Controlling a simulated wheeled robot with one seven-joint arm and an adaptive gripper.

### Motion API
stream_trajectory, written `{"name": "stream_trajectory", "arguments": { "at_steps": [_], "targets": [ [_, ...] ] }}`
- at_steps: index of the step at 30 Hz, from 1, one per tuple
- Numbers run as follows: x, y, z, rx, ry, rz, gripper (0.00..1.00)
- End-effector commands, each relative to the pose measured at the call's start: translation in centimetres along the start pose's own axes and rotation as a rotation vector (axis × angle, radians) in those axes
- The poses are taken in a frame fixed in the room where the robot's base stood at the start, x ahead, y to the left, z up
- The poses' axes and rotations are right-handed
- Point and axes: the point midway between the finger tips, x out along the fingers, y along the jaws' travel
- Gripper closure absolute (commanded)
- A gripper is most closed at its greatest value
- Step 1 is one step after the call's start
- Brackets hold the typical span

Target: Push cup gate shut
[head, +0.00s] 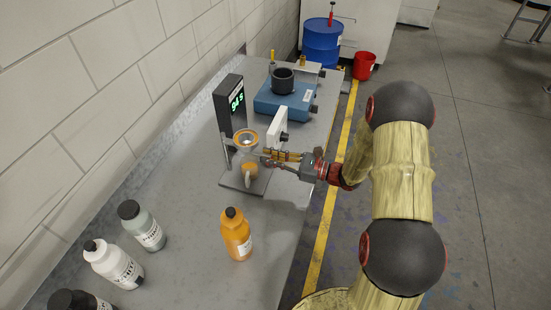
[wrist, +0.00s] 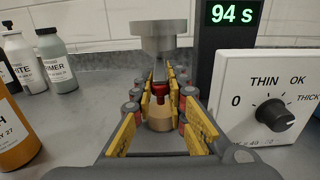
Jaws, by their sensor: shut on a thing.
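The metal flow cup (head: 246,139) sits on a stand by the timer; its grey underside fills the top middle of the wrist view (wrist: 165,36). The gate below it shows as a small red-ended piece (wrist: 160,91) under the cup outlet. A mug with orange liquid (head: 250,173) stands beneath, and it shows tan between the fingers in the wrist view (wrist: 160,116). My gripper (head: 272,157) reaches in from the right at outlet height. Its yellow-padded fingers (wrist: 158,85) lie either side of the red piece and are closed on it; the exact contact is partly hidden.
The timer (head: 232,100) reads 94 s. A white dial box (head: 278,128) marked THIN, OK and THICK stands close beside my gripper. An orange bottle (head: 236,235) and several other bottles stand nearer on the bench. A blue device (head: 284,98) is farther back.

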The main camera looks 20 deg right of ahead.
Motion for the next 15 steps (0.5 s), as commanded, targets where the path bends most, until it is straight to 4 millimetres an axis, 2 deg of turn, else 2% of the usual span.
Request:
{"name": "stream_trajectory", "arguments": {
  "at_steps": [3, 9, 10, 15],
  "targets": [
    [1.03, -0.02, 0.11, 0.000, -0.001, 0.000, 1.00],
    [1.01, -0.07, 0.12, -0.001, -0.002, -0.001, 1.00],
    [1.01, -0.07, 0.12, -0.001, -0.002, -0.001, 0.85],
    [0.99, -0.05, 0.09, -0.001, -0.001, 0.000, 0.76]
  ]
}}
